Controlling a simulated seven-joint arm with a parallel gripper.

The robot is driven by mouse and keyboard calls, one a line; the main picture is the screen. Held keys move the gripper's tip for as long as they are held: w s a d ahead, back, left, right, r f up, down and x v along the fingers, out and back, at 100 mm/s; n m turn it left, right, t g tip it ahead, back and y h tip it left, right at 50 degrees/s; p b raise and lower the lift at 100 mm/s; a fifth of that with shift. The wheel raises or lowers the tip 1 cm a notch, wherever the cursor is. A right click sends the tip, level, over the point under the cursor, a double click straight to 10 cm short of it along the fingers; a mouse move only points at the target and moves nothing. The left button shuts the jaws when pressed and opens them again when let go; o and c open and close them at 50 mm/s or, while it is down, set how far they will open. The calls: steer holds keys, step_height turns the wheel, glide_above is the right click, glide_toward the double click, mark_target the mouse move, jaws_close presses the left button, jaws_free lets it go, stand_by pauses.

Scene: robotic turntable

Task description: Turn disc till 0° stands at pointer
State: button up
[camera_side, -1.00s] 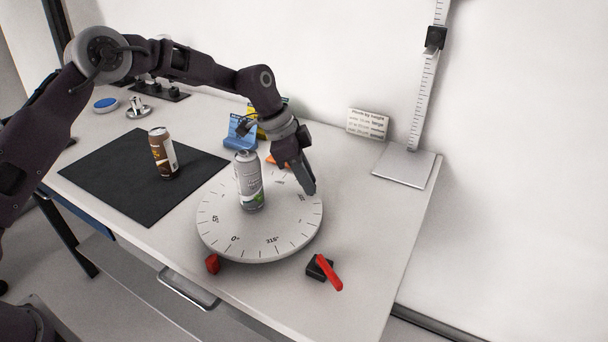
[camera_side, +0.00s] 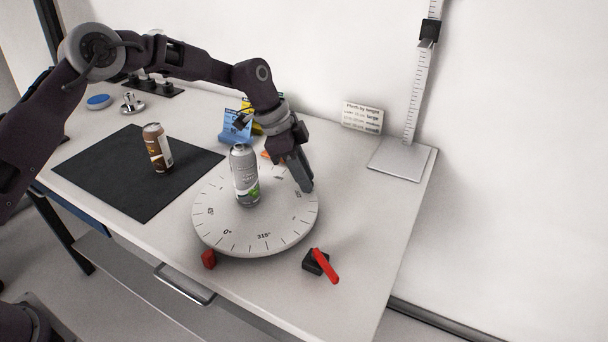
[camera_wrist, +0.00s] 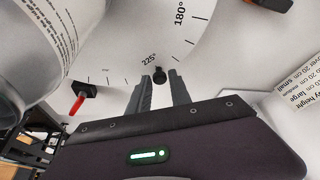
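The round white disc (camera_side: 285,225) lies on the table with degree marks around its rim. The 0° mark (camera_side: 227,232) is at the front left, a little right of the small red pointer (camera_side: 208,259) beside the rim. 315° (camera_side: 263,236) is further right. A silver can (camera_side: 245,178) stands upright on the disc. My gripper (camera_side: 306,187) is low over the disc's right edge. In the wrist view its fingers (camera_wrist: 160,82) are apart, with a small black peg (camera_wrist: 159,75) between their tips near 225° (camera_wrist: 149,60). Contact with the peg is unclear.
A black block with a red lever (camera_side: 322,265) is at the disc's front right. A brown can (camera_side: 157,148) stands on a black mat (camera_side: 110,177). A height gauge (camera_side: 402,158) and a sign (camera_side: 362,117) are behind.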

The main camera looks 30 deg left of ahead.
steer(key=shift+o, duration=1.1)
steer(key=v, duration=0.7)
